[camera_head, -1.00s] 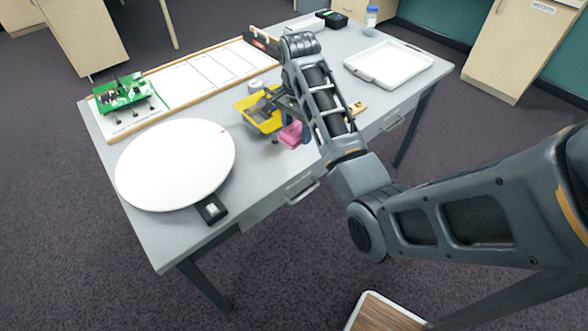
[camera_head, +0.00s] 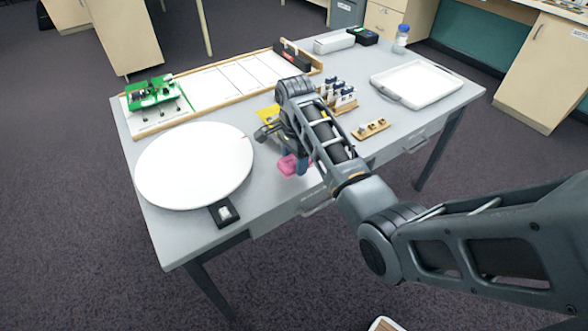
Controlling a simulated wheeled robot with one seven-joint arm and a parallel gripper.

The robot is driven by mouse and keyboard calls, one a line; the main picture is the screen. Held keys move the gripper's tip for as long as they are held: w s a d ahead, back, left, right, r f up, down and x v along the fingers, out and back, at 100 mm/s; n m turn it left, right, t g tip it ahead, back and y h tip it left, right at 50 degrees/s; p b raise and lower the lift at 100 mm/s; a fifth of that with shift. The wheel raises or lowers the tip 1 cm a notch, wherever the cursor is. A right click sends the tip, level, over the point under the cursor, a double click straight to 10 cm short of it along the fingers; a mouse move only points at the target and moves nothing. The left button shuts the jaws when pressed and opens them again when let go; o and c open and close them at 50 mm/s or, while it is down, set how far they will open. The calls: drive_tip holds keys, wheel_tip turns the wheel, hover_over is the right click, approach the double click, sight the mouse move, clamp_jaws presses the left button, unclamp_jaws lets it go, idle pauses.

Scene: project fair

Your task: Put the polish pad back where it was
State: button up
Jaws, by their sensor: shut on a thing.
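My gripper (camera_head: 291,157) is shut on a pink block, which I take to be the polish pad (camera_head: 288,166). It holds the pad near the table's front edge, right of the white round disc (camera_head: 194,165). The wrist and fingers hide part of the pad, and I cannot tell whether it touches the table. A yellow tray (camera_head: 267,113) lies behind my gripper, mostly hidden by it.
A wooden rack with blue-and-white items (camera_head: 340,96) and a small wooden peg block (camera_head: 371,129) stand right of my arm. A white tray (camera_head: 416,84) is at the right. A black switch box (camera_head: 224,212) sits by the disc. A green circuit board (camera_head: 152,93) stands back left.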

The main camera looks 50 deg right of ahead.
sight(294, 178)
drive_tip(key=shift+w+a+f, duration=0.1)
drive_tip(key=shift+f, duration=2)
drive_tip(key=shift+f, duration=0.1)
drive_tip(key=o, duration=1)
wheel_tip(294, 178, up, 12)
drive_tip(key=shift+r, duration=0.15)
